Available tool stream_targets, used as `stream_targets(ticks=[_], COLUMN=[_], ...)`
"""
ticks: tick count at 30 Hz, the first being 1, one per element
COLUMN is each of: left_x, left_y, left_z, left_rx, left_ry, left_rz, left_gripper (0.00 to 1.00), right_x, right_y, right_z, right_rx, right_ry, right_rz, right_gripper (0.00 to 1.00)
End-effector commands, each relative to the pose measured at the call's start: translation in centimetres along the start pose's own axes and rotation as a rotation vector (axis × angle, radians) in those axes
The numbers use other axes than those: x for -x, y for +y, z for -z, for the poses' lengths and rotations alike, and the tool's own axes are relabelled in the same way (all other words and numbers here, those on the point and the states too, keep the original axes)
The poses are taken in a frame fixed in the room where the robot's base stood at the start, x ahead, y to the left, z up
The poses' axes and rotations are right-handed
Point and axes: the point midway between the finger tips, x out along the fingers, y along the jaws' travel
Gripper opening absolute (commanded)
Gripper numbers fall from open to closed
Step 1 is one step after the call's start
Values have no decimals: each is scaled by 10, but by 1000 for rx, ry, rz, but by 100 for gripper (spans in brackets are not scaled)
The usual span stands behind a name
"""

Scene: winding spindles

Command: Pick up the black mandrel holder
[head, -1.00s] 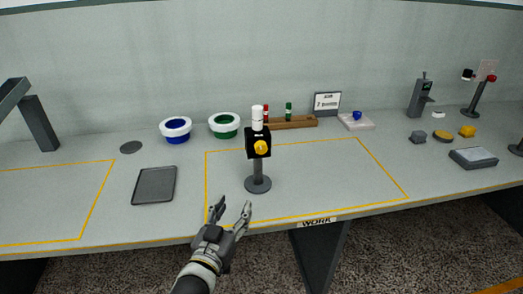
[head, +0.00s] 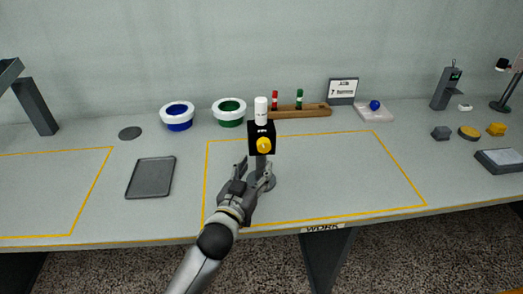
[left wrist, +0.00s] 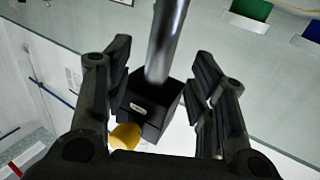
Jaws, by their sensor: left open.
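The black mandrel holder (head: 258,130) is a black block with a yellow knob (head: 264,145) on its front and a white cylinder (head: 261,110) upright on top. It stands upright on a grey post with a round base in the yellow-outlined work area. My left gripper (head: 255,168) is open just below the block, in front of the post and partly hiding it. In the left wrist view the block (left wrist: 152,104) and post (left wrist: 166,42) show between the two spread fingers (left wrist: 162,60). I cannot tell whether a finger touches. My right gripper is not in view.
A dark tray (head: 151,178) lies to the left.

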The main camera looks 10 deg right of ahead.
Motion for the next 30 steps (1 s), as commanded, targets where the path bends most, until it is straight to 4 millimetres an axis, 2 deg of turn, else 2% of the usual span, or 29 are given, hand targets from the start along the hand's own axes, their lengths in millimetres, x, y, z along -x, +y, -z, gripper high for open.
stream_targets(ticks=[6, 12, 23, 30], left_x=[-23, -47, -54, -53], left_y=[0, 0, 0, 0], left_z=[1, 1, 0, 0], left_rx=[-1, 0, -1, -1], left_ry=[2, 1, 0, 0], left_rz=[0, 0, 0, 0], left_gripper=[51, 51, 51, 22], right_x=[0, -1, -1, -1], right_y=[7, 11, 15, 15], right_z=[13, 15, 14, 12], right_rx=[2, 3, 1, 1], right_ry=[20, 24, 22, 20], right_rz=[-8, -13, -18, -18], right_gripper=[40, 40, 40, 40])
